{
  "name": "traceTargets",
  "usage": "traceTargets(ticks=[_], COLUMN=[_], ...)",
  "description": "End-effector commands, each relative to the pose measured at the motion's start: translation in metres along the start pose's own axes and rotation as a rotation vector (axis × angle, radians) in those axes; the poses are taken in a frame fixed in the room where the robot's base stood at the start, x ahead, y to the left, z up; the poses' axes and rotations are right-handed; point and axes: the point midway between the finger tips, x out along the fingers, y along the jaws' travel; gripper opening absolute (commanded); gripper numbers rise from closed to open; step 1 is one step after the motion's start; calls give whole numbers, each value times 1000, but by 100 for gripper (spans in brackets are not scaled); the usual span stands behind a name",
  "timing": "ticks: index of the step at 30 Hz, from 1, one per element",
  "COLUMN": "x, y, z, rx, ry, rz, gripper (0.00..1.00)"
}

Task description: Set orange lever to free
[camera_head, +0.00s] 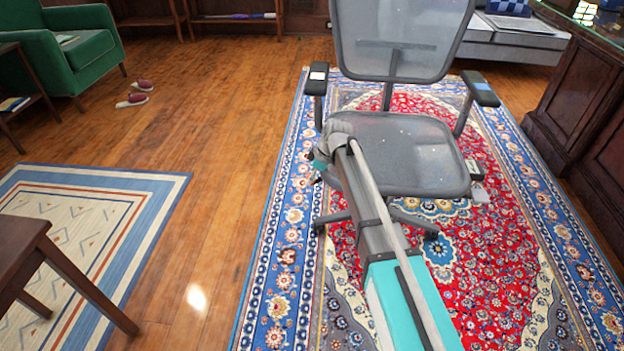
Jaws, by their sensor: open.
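A grey mesh office chair (400,145) stands on the red and blue carpet, facing me. I see no orange lever; the underside of the seat is hidden. A dark part with a pale piece (477,180) shows at the right edge of the seat. My gripper (314,168) is small in view at the end of my arm, beside the left front edge of the seat. It is open, and I see nothing held in it. I cannot tell whether it touches the chair.
The armrests (317,78) stand above the seat on both sides. A dark wood cabinet (580,100) is at the right. A green armchair (78,50) and slippers (133,94) are at the back left. A wooden stool (30,260) is at the near left. The wood floor between is clear.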

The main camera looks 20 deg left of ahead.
Motion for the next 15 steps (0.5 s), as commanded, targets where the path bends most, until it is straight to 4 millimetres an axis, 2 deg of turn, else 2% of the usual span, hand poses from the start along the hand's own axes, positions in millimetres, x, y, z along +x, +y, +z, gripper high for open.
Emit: traceTargets(ticks=[12,15], x=[2,2], y=[0,0], z=[0,0], rx=[0,0], ry=[0,0], rz=[0,0], gripper=[76,59])
